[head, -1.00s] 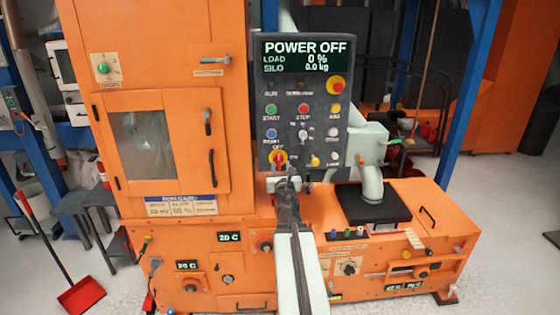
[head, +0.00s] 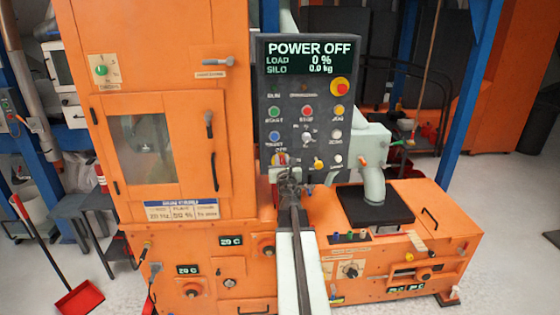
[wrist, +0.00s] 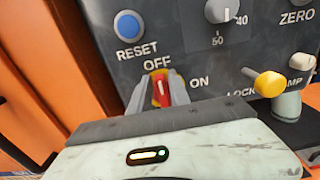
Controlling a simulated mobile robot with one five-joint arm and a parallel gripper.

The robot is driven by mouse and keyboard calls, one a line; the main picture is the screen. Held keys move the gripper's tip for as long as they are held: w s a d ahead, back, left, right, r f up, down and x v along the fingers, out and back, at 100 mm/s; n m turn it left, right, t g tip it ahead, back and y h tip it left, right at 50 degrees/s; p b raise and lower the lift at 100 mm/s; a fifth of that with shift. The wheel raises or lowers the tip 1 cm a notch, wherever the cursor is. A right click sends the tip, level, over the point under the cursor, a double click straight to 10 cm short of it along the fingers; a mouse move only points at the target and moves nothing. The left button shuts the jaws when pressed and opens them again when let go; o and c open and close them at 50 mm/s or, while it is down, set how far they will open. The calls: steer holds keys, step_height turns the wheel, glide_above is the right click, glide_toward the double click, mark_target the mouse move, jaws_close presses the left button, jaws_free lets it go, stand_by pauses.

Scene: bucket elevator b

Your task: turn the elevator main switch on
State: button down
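The main switch (wrist: 160,90) is a red handle on a yellow base, at the lower left of the dark control panel (head: 309,85). OFF is printed above it and ON to its right. The handle points up, leaning slightly left, towards OFF. The panel's display (head: 308,57) reads POWER OFF. My gripper (wrist: 161,95) is at the switch, with one grey finger on each side of the red handle. The gap is narrow, but whether the fingers press on the handle cannot be told. In the head view my gripper (head: 287,172) partly covers the switch's lower side.
A blue RESET button (wrist: 129,26) is above left of the switch. A yellow knob (wrist: 269,83) sticks out to the right, near LOCK. Pale green pipework (head: 372,165) stands right of the panel. The orange cabinet (head: 160,55) rises to the left.

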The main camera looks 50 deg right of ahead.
steer(key=shift+s, duration=0.1)
steer(key=shift+m, duration=0.3)
steer(key=shift+s+d+f+m+b, duration=0.35)
steer(key=shift+f+m+b, duration=0.15)
steer(key=shift+m, duration=2.4)
steer(key=shift+s+d+f+m+b, duration=0.2)
steer(key=shift+d+f+m+b, duration=0.2)
steer(key=shift+m, duration=2.5)
steer(key=shift+s+d+f+m+b, duration=0.3)
steer(key=shift+f+m+b, duration=0.25)
steer(key=shift+m, duration=2.35)
steer(key=c, duration=1.4)
jaws_free()
